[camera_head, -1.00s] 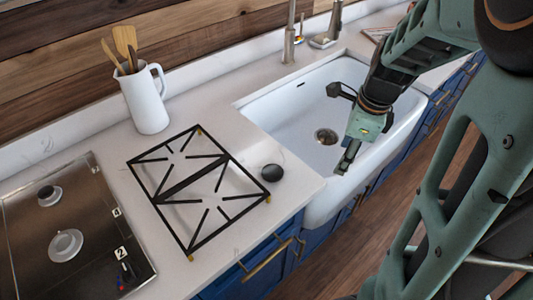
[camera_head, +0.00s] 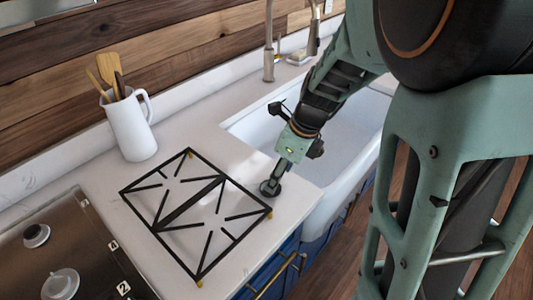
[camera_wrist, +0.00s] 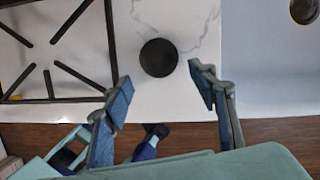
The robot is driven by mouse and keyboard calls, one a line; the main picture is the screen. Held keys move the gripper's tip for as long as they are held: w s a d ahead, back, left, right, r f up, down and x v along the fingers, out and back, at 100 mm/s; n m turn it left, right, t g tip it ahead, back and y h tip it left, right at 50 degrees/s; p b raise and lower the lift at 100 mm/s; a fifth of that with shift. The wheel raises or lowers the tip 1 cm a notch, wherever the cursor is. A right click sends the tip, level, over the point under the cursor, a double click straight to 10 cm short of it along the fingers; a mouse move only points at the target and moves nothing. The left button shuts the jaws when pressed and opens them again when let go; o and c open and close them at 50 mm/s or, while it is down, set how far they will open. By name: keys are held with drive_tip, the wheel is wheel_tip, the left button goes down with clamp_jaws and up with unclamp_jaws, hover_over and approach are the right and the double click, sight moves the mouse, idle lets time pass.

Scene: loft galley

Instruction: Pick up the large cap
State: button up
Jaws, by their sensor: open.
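A round black cap (camera_wrist: 158,57) lies flat on the white marble counter, between the black burner grate and the sink. It is the only loose cap I see. My gripper (camera_wrist: 160,79) is open and empty, with its two blue-grey fingers apart on either side of the cap's near side in the wrist view. The cap lies slightly beyond the line between the fingertips, and no contact shows. In the head view my gripper (camera_head: 276,180) is right at the cap (camera_head: 265,188) and partly covers it. The exact height above the counter is hard to tell.
The black grate (camera_head: 221,181) lies on the counter left of the cap. The white sink (camera_head: 345,150) is to the right. A steel cooktop (camera_head: 80,240) with burner bases is at lower left. A white jug (camera_head: 130,130) with wooden utensils stands behind. The counter's front edge is close.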

drive_tip(key=x, duration=0.6)
drive_tip(key=shift+w+a+r+b, duration=0.15)
drive_tip(key=shift+w+a+b, duration=0.1)
drive_tip(key=shift+b, duration=0.15)
drive_tip(key=c, duration=1)
